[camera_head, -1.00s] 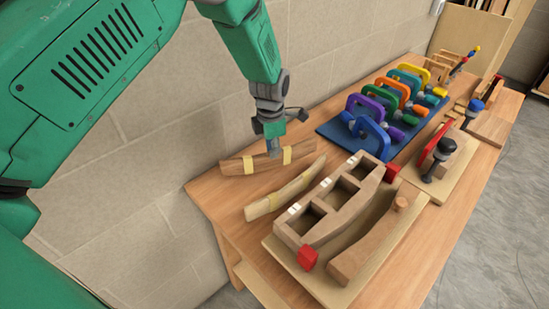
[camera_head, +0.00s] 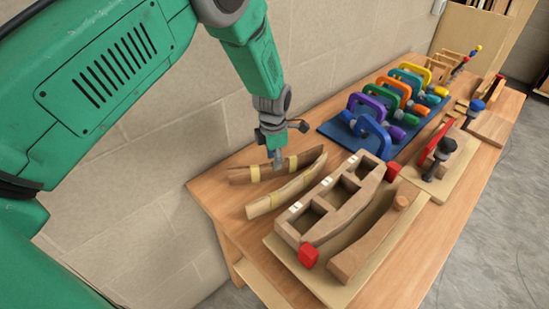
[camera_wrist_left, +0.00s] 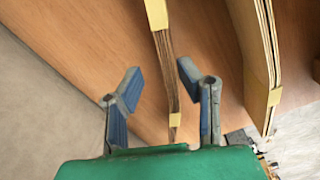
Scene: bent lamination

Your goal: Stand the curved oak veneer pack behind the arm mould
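Two curved wood veneer packs with yellow bands stand on edge behind the mould in the head view. The far pack (camera_head: 240,175) is browner, the near pack (camera_head: 285,193) paler. The arm mould (camera_head: 335,205) is a wooden block with square openings and red end blocks. My left gripper (camera_head: 277,163) is at the middle of the far pack. In the left wrist view my left gripper (camera_wrist_left: 160,80) is open, with the far pack (camera_wrist_left: 167,70) between its fingers and gaps beside it. The near pack (camera_wrist_left: 258,60) is right of the fingers. My right gripper is not in view.
The mould sits on a pale board (camera_head: 285,252) with a curved wooden piece (camera_head: 365,243) in front. Several coloured clamps (camera_head: 375,125) lie on a blue mat to the right. A block wall (camera_head: 170,200) stands close behind the bench's left part.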

